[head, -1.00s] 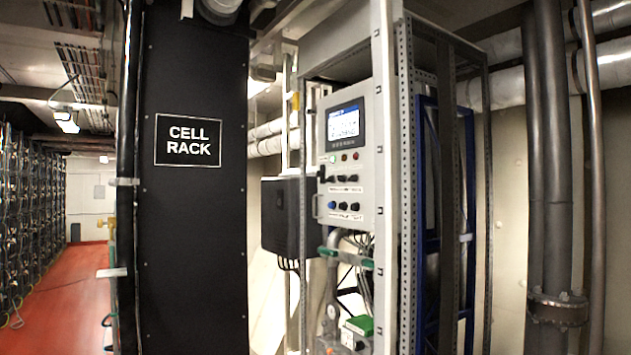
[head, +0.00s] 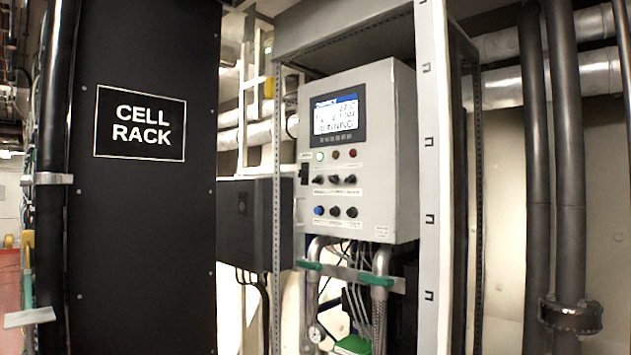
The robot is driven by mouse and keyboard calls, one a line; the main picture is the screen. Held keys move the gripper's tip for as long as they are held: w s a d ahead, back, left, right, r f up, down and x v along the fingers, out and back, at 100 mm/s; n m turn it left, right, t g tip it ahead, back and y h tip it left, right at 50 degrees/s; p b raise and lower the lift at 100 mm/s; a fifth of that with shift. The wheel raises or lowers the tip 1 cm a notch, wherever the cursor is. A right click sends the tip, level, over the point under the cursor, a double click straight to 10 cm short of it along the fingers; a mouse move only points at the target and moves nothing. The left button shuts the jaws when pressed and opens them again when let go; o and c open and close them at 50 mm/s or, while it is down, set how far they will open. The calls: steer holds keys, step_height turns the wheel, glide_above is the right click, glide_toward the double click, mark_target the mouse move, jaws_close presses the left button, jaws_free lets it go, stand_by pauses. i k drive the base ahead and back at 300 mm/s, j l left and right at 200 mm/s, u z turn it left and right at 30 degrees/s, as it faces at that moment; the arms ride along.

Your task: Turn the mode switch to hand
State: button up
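A grey control box (head: 378,150) is mounted in an open metal frame in the head view, right of centre. Its front has a lit screen (head: 335,115), a row of small lamps (head: 336,154) and two rows of dark knobs. The upper row of knobs (head: 335,180) and the lower row (head: 336,211) are too small to read, so I cannot tell which is the mode switch or where it points. The lower row's left knob is blue. A black handle (head: 304,174) sits on the box's left edge. My gripper is not in view.
A black panel marked CELL RACK (head: 140,121) stands at the left. A white frame post (head: 434,200) stands right of the box, with dark vertical pipes (head: 568,150) farther right. Green-banded pipes (head: 380,285) run below the box, and a dark box (head: 254,222) hangs left of it.

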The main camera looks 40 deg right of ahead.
mark_target(351, 179)
steer(key=i+z, duration=0.7)
steer(key=i+j+z, duration=0.2)
steer(key=z, duration=0.15)
